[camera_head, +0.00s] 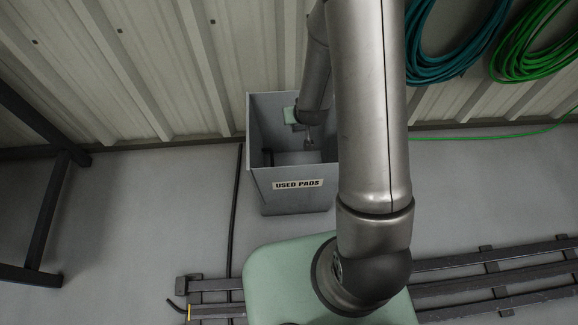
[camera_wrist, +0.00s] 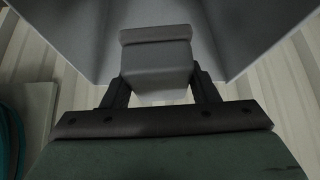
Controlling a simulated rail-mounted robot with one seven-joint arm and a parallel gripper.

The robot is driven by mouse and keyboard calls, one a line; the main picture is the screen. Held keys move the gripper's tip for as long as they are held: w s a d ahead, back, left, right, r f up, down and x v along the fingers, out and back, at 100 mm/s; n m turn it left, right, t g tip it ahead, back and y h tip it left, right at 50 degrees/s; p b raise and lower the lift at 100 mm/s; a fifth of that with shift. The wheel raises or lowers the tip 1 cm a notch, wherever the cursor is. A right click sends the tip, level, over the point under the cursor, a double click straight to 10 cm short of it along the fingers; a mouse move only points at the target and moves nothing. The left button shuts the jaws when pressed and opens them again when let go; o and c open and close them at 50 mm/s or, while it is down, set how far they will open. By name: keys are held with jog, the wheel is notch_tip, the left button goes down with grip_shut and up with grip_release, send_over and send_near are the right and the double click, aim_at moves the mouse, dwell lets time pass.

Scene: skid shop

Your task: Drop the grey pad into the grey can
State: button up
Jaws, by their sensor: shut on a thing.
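The grey can (camera_head: 285,203), labelled USED PADS, stands upright on the floor against the wall, its top open. My arm reaches down over it, and my gripper (camera_head: 309,143) is at the can's mouth, inside the outline of its rim. In the wrist view my gripper (camera_wrist: 160,92) is shut on the grey pad (camera_wrist: 156,66), a small block between the two dark fingers. The can's grey walls (camera_wrist: 75,38) show beyond the pad. I cannot make out the pad in the head view.
A dark metal frame (camera_head: 50,210) stands at the left. A thin dark line (camera_head: 236,200) runs along the floor left of the can. Dark rails (camera_head: 490,280) lie in front. Teal (camera_head: 455,60) and green (camera_head: 535,60) coils hang on the wall at right.

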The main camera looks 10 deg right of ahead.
jog(key=shift+f+b, duration=0.95)
jog(key=shift+f, duration=1.05)
jog(key=o, duration=1.1)
jog(key=shift+o, duration=0.2)
jog(key=shift+r, duration=0.1)
jog(key=p+v, duration=1.7)
jog(key=shift+r+p, duration=0.15)
jog(key=shift+p, duration=0.25)
jog(key=shift+s+d, duration=0.1)
jog(key=shift+s, duration=0.05)
